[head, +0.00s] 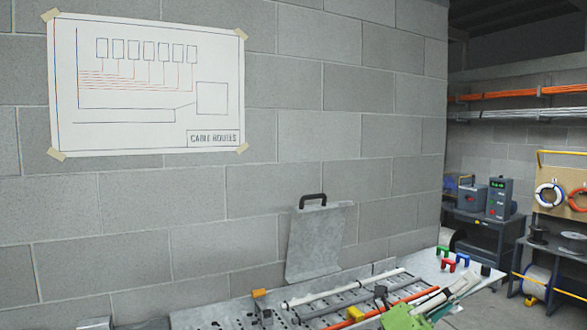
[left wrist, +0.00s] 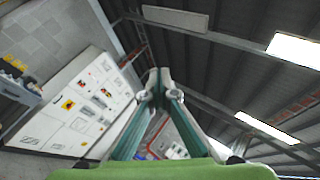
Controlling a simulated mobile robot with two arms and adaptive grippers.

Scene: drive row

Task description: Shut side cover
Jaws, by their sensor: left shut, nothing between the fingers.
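The side cover appears to be the grey metal panel (head: 318,245) with a black handle (head: 313,201) on its upper edge. It stands raised, close to upright, at the back of the bench in front of the block wall. My left gripper (head: 473,277) is at the lower right of the head view, right of the panel and apart from it. Its fingers also show in the left wrist view (left wrist: 158,80), with the tips together and nothing between them. My right gripper is in neither view.
A perforated metal bed (head: 225,316) with a white rod, an orange rod (head: 395,306) and yellow blocks lies below the panel. Coloured clips (head: 447,266) lie at its right end. Further right are a cart with instruments (head: 498,198) and a cable-spool stand (head: 537,280).

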